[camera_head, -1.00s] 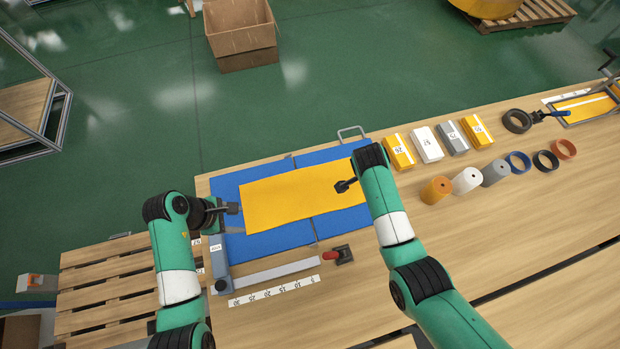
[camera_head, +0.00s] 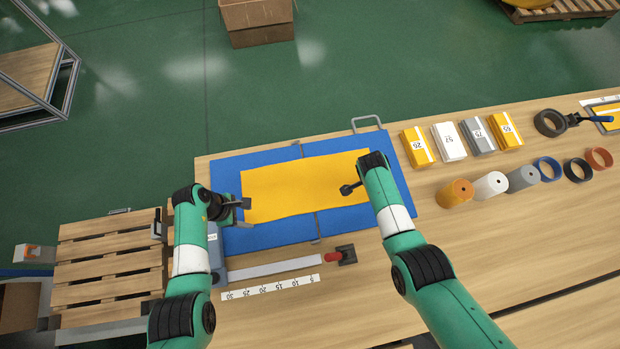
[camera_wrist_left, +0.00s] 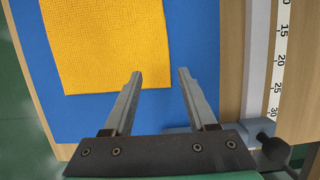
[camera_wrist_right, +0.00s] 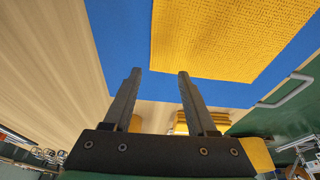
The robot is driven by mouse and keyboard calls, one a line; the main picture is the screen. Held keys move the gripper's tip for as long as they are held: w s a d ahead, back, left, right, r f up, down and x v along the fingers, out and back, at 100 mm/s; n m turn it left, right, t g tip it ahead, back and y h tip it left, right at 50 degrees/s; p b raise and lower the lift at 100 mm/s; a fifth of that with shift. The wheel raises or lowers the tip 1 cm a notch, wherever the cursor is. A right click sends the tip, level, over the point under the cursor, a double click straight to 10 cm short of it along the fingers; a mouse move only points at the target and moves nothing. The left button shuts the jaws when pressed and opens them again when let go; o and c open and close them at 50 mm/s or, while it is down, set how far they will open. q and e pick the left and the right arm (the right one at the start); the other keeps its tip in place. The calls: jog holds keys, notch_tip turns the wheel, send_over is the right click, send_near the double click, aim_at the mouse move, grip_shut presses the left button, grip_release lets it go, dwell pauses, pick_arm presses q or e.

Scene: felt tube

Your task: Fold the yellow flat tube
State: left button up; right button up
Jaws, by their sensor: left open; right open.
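The yellow flat tube (camera_head: 300,185) lies spread flat on the blue mat (camera_head: 275,231), its edges slightly wavy. It also shows in the left wrist view (camera_wrist_left: 105,45) and the right wrist view (camera_wrist_right: 225,40). My left gripper (camera_head: 246,203) is at the tube's left end, near its lower corner. In the left wrist view its open jaws (camera_wrist_left: 160,75) are empty, close to the tube's corner. My right gripper (camera_head: 346,190) is at the tube's right end, partly hidden by its own arm. In the right wrist view its open jaws (camera_wrist_right: 160,75) are empty, near the tube's edge.
A grey bar with a ruler strip (camera_head: 270,288) and a red-handled clamp (camera_head: 340,256) lie in front of the mat. Several labelled packs (camera_head: 450,142), rolls (camera_head: 490,185) and rings (camera_head: 578,171) stand to the right. A metal handle (camera_head: 367,124) is behind the mat.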

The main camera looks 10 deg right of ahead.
aim_at(255, 220)
pick_arm(q)
jog(key=shift+w+f, duration=0.2)
jog(key=shift+f, duration=0.95)
pick_arm(e)
notch_tip(255, 220, down, 2)
jog(key=shift+w+f, duration=0.1)
jog(key=shift+f, duration=0.05)
pick_arm(q)
jog(key=shift+s+f, duration=0.15)
jog(key=shift+f, duration=0.3)
pick_arm(e)
jog(key=shift+f, duration=0.5)
pick_arm(q)
jog(key=shift+f, duration=0.3)
pick_arm(e)
jog(key=shift+f, duration=0.25)
pick_arm(q)
grip_shut()
pick_arm(e)
grip_shut()
